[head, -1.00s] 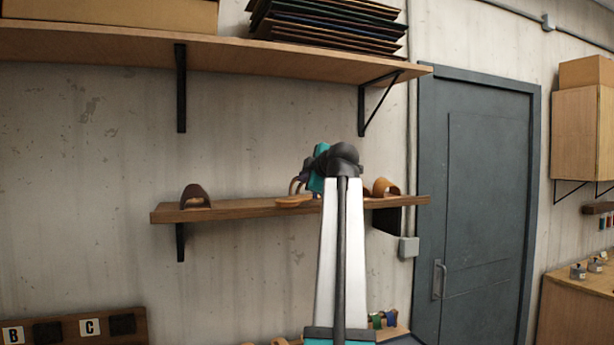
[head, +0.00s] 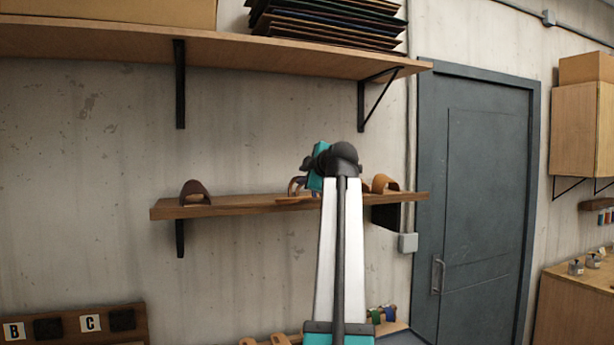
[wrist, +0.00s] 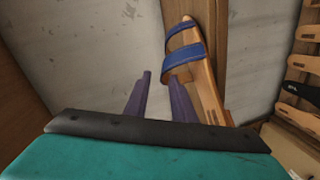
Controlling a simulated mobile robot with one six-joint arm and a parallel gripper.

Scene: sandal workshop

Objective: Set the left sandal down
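A sandal with a pale wooden sole and blue straps (wrist: 184,55) lies on the shelf board in the wrist view. In the head view its sole shows as a thin tan strip (head: 292,199) on the lower wall shelf (head: 235,207). My gripper (wrist: 160,82) has its two purple fingers apart, with bare wall showing between them. The right finger overlaps the sandal's near strap; I cannot tell whether it touches. In the head view my wrist hides part of the sandal and most of the fingers.
On the same shelf stand a dark brown sandal (head: 195,192) to the left and a tan one (head: 384,184) to the right. A higher shelf (head: 200,52) runs above. The shelf is bare between the brown sandal and my gripper.

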